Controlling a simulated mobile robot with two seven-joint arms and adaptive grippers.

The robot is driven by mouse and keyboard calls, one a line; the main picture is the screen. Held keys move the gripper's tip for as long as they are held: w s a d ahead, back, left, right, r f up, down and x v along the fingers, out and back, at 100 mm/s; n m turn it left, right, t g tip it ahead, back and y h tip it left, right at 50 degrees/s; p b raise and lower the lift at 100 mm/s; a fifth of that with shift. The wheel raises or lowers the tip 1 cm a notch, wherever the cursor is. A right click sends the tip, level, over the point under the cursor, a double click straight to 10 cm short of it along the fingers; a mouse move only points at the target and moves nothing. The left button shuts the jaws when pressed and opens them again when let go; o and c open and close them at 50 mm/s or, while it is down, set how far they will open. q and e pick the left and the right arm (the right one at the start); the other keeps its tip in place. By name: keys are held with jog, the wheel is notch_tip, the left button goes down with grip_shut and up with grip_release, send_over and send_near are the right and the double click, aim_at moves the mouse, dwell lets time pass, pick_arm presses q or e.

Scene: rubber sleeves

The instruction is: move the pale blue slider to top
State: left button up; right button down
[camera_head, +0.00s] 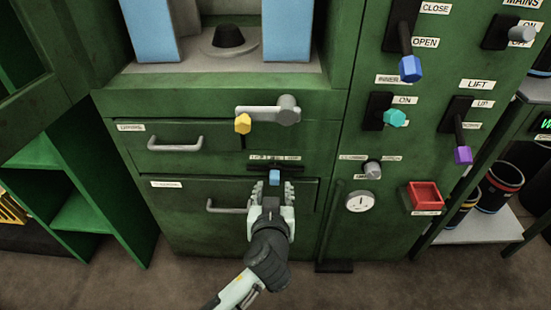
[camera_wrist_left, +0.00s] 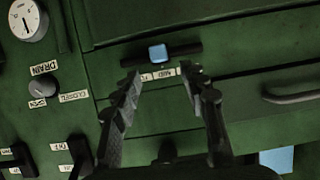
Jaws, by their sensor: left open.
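The pale blue slider (camera_head: 275,176) is a small block near the middle of a short black horizontal track (camera_head: 290,167) on the green machine's front. It also shows in the left wrist view (camera_wrist_left: 158,53), where the picture is turned upside down and small labels sit beside the track. My left gripper (camera_head: 272,190) is open and empty, with its fingers pointing at the slider. In the left wrist view, the fingertips (camera_wrist_left: 162,76) are spread to either side just short of the slider, with no clear contact. My right gripper is not in view.
A yellow-tipped lever (camera_head: 243,124) hangs above left of the track. Drawer handles (camera_head: 176,143) stick out to the left. A grey knob (camera_head: 373,169), a dial (camera_head: 360,202) and a red box (camera_head: 425,195) are to the right. Blue, teal and purple levers stand further right.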

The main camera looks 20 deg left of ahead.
aim_at(275, 176)
pick_arm(q)
jog(key=x, duration=0.8)
jog(key=shift+r, duration=0.15)
jog(key=shift+c, duration=0.5)
grip_shut()
